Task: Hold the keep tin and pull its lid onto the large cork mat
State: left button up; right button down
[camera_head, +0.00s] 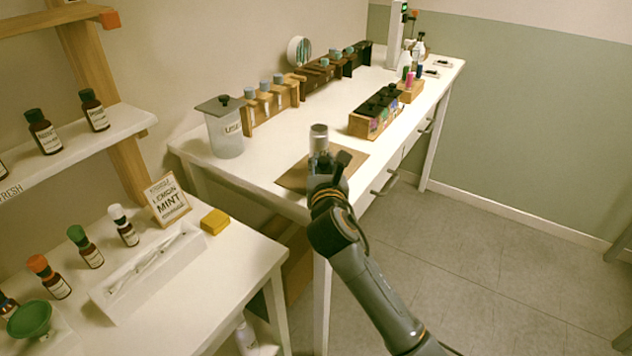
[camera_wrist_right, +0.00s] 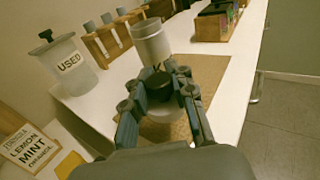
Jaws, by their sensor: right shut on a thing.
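The keep tin (camera_head: 319,142) is a small silvery cylinder, upright or nearly so, above or on the brown cork mat (camera_head: 293,178) near the table's front edge. My right gripper (camera_head: 325,167) is shut on its lower part. In the right wrist view the tin (camera_wrist_right: 152,43) rises beyond the fingertips (camera_wrist_right: 163,78), with the mat (camera_wrist_right: 212,78) behind and below. I cannot tell whether the tin touches the mat. Its top looks covered, but the lid's seam is too small to make out. My left gripper is not in view.
A clear jar marked USED (camera_head: 225,135) stands left of the mat. A wooden rack with grey-topped bottles (camera_head: 270,105) is behind. A wooden box with dark lids (camera_head: 375,112) stands to the right. A lower table (camera_head: 215,280) with bottles is at front left.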

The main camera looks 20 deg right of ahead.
jog(key=shift+w+a+f, duration=0.35)
jog(key=shift+w+f, duration=0.05)
jog(key=shift+f, duration=0.3)
jog(key=f, duration=0.2)
jog(key=f+b, duration=0.1)
jog(key=shift+w+a+f, duration=0.15)
jog(key=shift+w+a, duration=0.1)
jog(key=shift+a, duration=0.1)
jog(key=shift+f, duration=0.3)
jog(key=c, duration=1.1)
grip_release()
jog(key=shift+f, duration=0.15)
